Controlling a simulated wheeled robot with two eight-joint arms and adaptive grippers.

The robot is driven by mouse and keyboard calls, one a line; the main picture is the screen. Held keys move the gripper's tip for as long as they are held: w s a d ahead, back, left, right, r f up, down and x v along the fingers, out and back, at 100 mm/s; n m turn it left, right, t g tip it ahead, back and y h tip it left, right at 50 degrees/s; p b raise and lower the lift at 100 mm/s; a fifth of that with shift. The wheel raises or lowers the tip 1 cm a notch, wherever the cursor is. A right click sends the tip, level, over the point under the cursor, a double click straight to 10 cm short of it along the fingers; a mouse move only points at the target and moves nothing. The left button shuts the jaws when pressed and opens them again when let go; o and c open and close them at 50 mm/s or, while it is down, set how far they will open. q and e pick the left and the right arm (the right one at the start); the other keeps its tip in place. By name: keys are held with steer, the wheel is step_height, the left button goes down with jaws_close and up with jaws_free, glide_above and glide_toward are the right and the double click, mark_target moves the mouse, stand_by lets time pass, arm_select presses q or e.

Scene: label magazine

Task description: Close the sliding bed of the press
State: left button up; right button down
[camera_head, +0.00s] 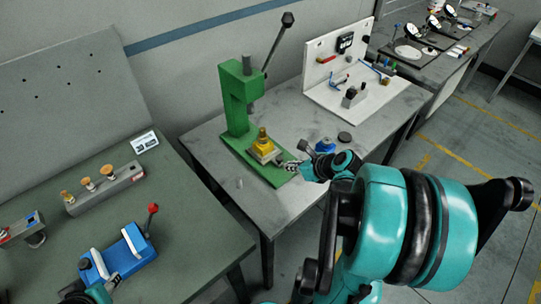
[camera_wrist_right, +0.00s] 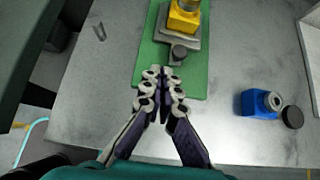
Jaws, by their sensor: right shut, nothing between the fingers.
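The green press (camera_head: 236,110) stands on the grey middle table, with a long dark lever (camera_head: 280,40) raised up and to the right. Its sliding bed (camera_head: 265,154) is a grey plate on the green base, carrying a yellow block (camera_head: 263,145). My left gripper (camera_head: 112,282) shows only partly at the lower left.
A blue part (camera_head: 325,146) and a dark disc (camera_head: 344,137) lie right of the press. A white board fixture (camera_head: 375,105) stands behind them. The left table holds a blue device with a red-knobbed lever (camera_head: 120,255) and a grey block with several stamps (camera_head: 105,188).

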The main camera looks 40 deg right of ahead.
mark_target(253, 150)
arm_select(q)
step_height(253, 150, down, 4)
steer(key=b, duration=0.4)
steer(key=shift+f, duration=0.15)
arm_select(e)
steer(key=x, duration=0.9)
steer(key=shift+s+a+f, duration=0.1)
steer(key=shift+s+f, duration=0.05)
steer(key=shift+f, duration=0.3)
arm_select(q)
steer(key=shift+f+b, duration=0.25)
steer(key=shift+b, duration=0.25)
arm_select(e)
steer(key=w, duration=0.2)
steer(key=shift+w+a, duration=0.1)
steer(key=shift+w, duration=0.2)
arm_select(q)
steer(key=shift+f, duration=0.15)
arm_select(e)
steer(key=shift+w+r, duration=0.1)
steer(key=shift+w, duration=0.75)
arm_select(q)
steer(key=shift+f+b, duration=0.25)
steer(key=shift+b, duration=0.15)
arm_select(e)
steer(key=w, duration=0.5)
steer(key=w+a, duration=0.1)
steer(key=w, duration=0.1)
steer(key=shift+w, duration=0.15)
